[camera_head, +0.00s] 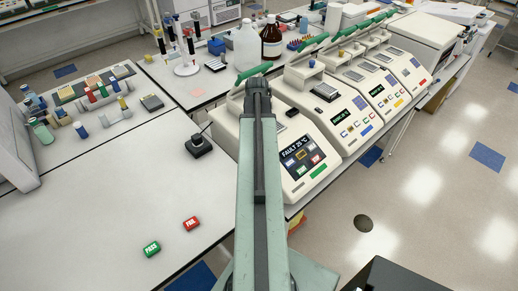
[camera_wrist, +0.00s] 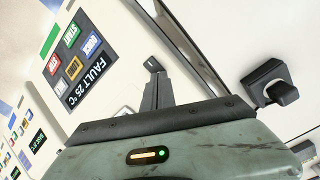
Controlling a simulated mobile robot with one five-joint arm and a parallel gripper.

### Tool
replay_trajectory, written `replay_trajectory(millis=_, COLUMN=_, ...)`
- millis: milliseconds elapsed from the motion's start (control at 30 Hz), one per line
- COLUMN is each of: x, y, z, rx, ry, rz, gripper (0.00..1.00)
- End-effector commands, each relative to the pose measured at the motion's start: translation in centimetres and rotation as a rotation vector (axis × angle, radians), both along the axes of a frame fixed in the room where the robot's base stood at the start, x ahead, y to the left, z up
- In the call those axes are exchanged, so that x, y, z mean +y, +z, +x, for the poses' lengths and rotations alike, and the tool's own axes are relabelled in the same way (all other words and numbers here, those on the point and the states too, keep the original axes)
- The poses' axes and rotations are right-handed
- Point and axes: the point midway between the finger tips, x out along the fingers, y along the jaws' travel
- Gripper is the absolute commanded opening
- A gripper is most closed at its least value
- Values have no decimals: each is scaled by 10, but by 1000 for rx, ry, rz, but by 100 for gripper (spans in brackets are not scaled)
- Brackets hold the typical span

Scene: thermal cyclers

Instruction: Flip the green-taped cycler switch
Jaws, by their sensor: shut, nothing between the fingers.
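The nearest cycler (camera_head: 297,160) has a green tape strip (camera_head: 319,172) low on its front and a screen reading "FAULT 25 °C". In the wrist view its panel (camera_wrist: 85,70) shows at the left, turned sideways, with a green patch (camera_wrist: 50,40) on the pale casing. My gripper (camera_head: 258,82) is shut and empty, over the cycler's left part near its green-edged lid. In the wrist view the gripper (camera_wrist: 155,85) points at a small dark piece (camera_wrist: 153,64) by the casing; I cannot tell whether it is the switch or whether they touch. My arm hides part of the cycler.
More cyclers (camera_head: 345,118) stand in a row to the right. Red and green blocks (camera_head: 190,223) lie on the otherwise clear front bench. Bottles (camera_head: 247,46) stand behind.

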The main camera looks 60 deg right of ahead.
Motion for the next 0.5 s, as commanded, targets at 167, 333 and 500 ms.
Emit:
replay_trajectory(millis=167, x=0, y=0, z=0, rx=0, ry=0, rz=0, gripper=0)
replay_trajectory(millis=333, x=0, y=-3, z=0, rx=0, ry=0, rz=0, gripper=0)
replay_trajectory(millis=500, x=0, y=-6, z=0, rx=0, ry=0, rz=0, gripper=0)
